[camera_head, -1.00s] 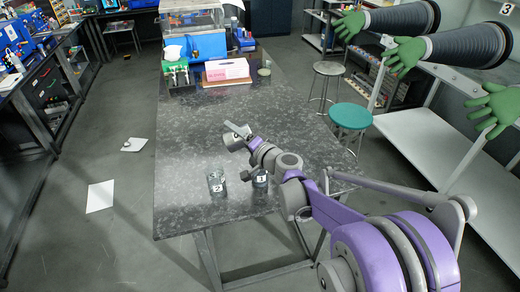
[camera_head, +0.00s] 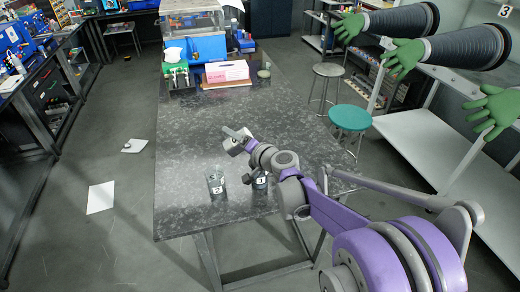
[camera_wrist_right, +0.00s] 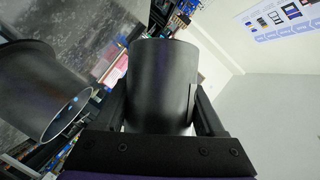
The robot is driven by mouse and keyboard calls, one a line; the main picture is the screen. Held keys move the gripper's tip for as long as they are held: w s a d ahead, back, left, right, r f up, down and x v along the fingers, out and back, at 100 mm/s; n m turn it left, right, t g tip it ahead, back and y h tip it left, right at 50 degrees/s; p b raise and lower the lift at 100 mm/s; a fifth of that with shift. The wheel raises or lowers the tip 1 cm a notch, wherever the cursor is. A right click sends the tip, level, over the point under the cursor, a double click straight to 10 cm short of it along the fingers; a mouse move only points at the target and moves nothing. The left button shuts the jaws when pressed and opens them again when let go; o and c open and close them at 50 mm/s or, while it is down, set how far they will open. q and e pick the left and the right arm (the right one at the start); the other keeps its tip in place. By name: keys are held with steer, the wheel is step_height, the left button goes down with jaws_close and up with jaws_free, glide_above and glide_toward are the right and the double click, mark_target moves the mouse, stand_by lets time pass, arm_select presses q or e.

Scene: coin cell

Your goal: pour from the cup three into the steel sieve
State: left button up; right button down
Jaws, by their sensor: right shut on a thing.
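My right gripper (camera_head: 238,137) is above the table, left of my right forearm in the head view. It is shut on a small grey cup (camera_head: 233,147), which the head view shows tilted. In the right wrist view the held cup (camera_wrist_right: 162,85) is a dark smooth cylinder between the two fingers; I cannot read its number. A second dark hollow cylinder (camera_wrist_right: 38,88) stands at the left of the wrist view with its open mouth showing, apart from the held cup. I cannot tell whether it is the steel sieve or another cup. My left gripper is not in view.
On the dark speckled table (camera_head: 180,130) stand a cup marked 2 (camera_head: 216,184) and another cup (camera_head: 260,181), apparently marked 1 and partly behind my arm. A pink-and-white box (camera_head: 226,72) is at the far end. The table's middle is mostly clear.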

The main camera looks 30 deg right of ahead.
steer(key=shift+w+f+n+g, duration=0.1)
steer(key=shift+n+g, duration=0.3)
steer(key=shift+n, duration=0.3)
steer(key=shift+a+f+n+h, duration=0.15)
steer(key=shift+f+n+h, duration=0.15)
steer(key=shift+h, duration=0.1)
steer(key=shift+w+a+f+n+g+h+b, duration=0.2)
steer(key=shift+a+f+n+g+h+b, duration=0.1)
steer(key=shift+f+n+g+b, duration=0.15)
steer(key=shift+w+a+f+n+b, duration=0.1)
steer(key=shift+a+f+n+b, duration=0.15)
steer(key=shift+n+b, duration=0.1)
arm_select(q)
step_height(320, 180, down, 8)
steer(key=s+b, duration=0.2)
steer(key=b, duration=0.3)
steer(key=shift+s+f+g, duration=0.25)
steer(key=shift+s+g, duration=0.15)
arm_select(e)
steer(key=a+f+n+g+h, duration=0.1)
steer(key=n, duration=0.1)
steer(key=w+a+f+n+g+h, duration=0.1)
steer(key=a+f+h, duration=0.1)
steer(key=shift+a+f+n, duration=0.1)
steer(key=shift+f+n, duration=0.15)
steer(key=shift+n, duration=0.15)
